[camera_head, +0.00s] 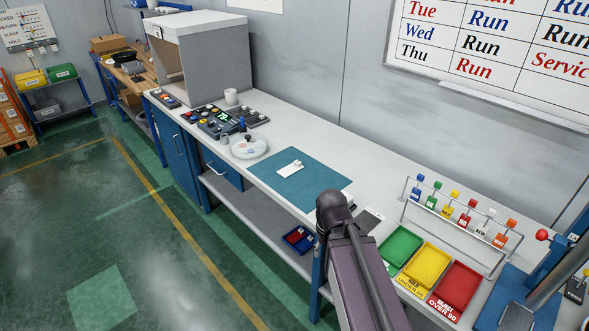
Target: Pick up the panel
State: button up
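Which thing is the panel is not certain from this view. A smaller button panel (165,98) lies further left, near the bench's far end. A small white piece (290,167) lies on the blue-green mat (312,187). My dark purple arm rises from the bottom edge, its rounded joint over the front of the mat. No gripper fingers show.
Green (400,246), yellow (427,265) and red (457,286) trays stand at right, before a rack of coloured tags (462,212). The floor before the bench is clear.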

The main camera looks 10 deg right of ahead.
aim_at(285, 172)
jog(key=u, duration=0.05)
jog(key=i, duration=1)
jog(key=z, duration=0.05)
